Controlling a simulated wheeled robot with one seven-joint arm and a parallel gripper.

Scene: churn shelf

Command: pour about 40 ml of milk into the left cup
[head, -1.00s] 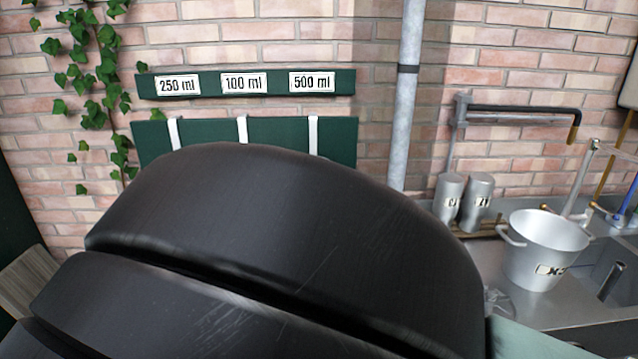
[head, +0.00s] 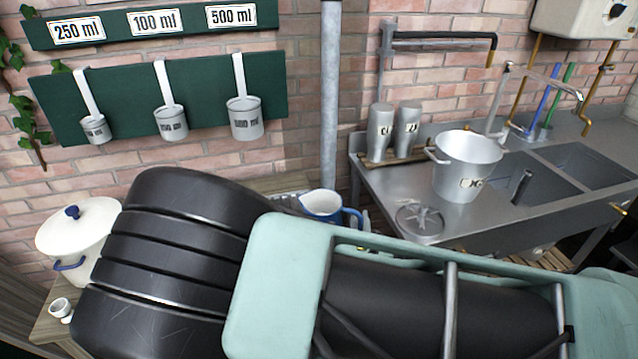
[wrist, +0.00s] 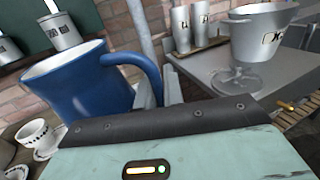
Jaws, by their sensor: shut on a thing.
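A blue jug with a pale inside (head: 322,204) shows just past my arm in the head view. In the wrist view the jug (wrist: 82,85) is large and close, held off the surface and looking slightly tilted. My gripper (wrist: 160,93) is shut on its blue handle. Whether there is milk inside cannot be seen. A small white cup (head: 61,307) stands at the lower left in the head view. In the wrist view a white cup with a dark pattern (wrist: 36,133) stands below and left of the jug. I cannot tell which cup is the left one.
A lidded cream pot (head: 82,232) stands near the small cup. Several measuring ladles (head: 171,122) hang on a green board. A steel counter (head: 385,190) at right carries a metal bucket (head: 465,165) and two metal canisters (head: 394,130). A grey pipe (head: 330,90) runs down the wall.

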